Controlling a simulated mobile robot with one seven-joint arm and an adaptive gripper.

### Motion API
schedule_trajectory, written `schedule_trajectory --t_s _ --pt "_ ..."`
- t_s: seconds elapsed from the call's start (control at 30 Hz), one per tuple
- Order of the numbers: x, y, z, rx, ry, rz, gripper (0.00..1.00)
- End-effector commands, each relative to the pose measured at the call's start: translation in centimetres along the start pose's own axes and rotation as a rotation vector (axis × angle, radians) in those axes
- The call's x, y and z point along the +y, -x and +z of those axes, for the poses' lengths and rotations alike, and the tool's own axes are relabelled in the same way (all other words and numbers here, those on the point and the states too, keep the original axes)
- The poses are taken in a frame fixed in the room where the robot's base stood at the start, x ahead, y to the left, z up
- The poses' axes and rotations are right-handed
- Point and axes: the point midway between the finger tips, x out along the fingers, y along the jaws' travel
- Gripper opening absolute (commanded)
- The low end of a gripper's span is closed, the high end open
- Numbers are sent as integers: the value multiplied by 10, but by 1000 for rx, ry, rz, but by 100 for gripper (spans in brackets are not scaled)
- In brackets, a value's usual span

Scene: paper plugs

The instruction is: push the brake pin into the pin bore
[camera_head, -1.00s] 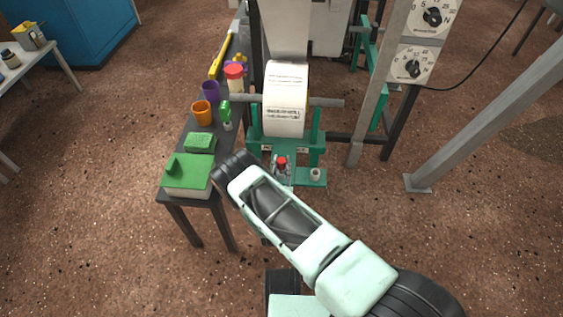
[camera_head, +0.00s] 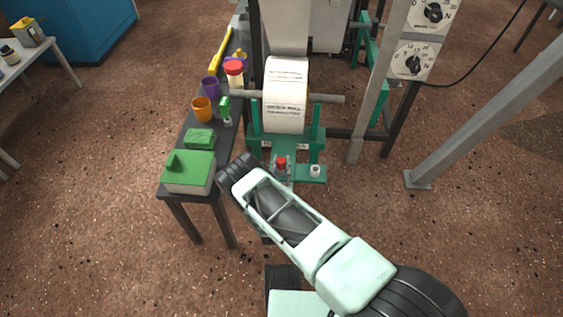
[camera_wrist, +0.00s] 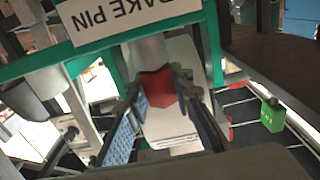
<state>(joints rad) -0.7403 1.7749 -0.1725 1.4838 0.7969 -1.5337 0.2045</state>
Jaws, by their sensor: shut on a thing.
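The brake pin's red head (camera_wrist: 158,88) sits between the two fingers of my gripper (camera_wrist: 168,103) in the wrist view. The fingers are shut on it from both sides. A grey cylindrical part (camera_wrist: 150,50) runs from the red head toward the green frame. In the head view the red head (camera_head: 281,162) shows above the green base of the roll stand, just beyond my wrist. A white sign (camera_wrist: 125,15) reading "AKE PIN", upside down and partly cut off, is at the top of the wrist view. I cannot make out the pin bore or how deep the pin sits.
The paper roll (camera_head: 286,85) hangs on its shaft above the green stand (camera_head: 312,180). A small pale cylinder (camera_head: 315,171) stands on the stand's right side. A dark table (camera_head: 193,200) with cups and green blocks is close on the left. A grey post (camera_head: 365,110) rises at right.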

Motion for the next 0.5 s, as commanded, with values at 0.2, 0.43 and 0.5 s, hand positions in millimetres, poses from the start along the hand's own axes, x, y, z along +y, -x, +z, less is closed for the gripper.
schedule_trajectory --t_s 0.2,0.43,0.5 --pt "0 0 3 0 0 0 0" --pt "0 0 3 0 0 0 41" --pt "0 0 3 0 0 0 41"
